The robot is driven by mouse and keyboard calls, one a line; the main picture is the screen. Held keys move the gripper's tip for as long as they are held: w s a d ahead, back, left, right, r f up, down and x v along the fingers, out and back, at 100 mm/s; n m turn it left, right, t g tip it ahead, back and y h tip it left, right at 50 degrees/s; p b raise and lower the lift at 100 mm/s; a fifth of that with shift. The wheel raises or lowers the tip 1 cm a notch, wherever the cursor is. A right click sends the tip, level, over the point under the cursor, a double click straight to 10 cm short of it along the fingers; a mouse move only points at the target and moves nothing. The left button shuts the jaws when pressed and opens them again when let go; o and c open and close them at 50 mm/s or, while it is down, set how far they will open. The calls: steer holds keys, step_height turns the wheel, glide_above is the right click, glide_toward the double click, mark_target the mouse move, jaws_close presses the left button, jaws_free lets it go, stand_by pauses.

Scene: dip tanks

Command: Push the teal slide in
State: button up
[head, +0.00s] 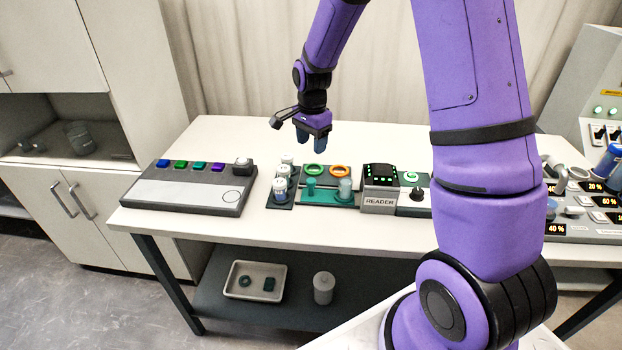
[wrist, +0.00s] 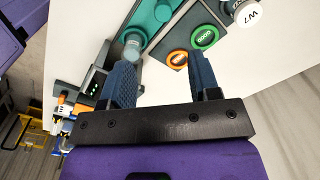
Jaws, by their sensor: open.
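The teal slide (head: 325,197) lies along the front of a dark unit on the table, left of the reader. A teal knob (head: 311,187) stands up from its left part, and a grey-blue capped vial (head: 345,189) stands on its right part. In the wrist view the slide (wrist: 149,27) is at the top, with the vial (wrist: 132,46) near my left finger. My gripper (head: 311,141) is open and empty. It hangs pointing down above the table, behind the slide and apart from it. Its spread blue fingers also show in the wrist view (wrist: 164,64).
A green ring (head: 315,170) and an orange ring (head: 340,171) lie behind the slide. The reader (head: 380,200) stands close on its right. A rack of white-capped vials (head: 280,187) stands close on its left, beside a button panel (head: 188,186). The table's back is clear.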

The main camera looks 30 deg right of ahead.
mark_target(311, 180)
steer(key=shift+m, duration=0.4)
steer(key=f, duration=0.9)
steer(key=w+f, duration=0.1)
steer(key=f, duration=0.3)
steer(key=shift+d+f, duration=0.15)
steer(key=shift+f, duration=0.1)
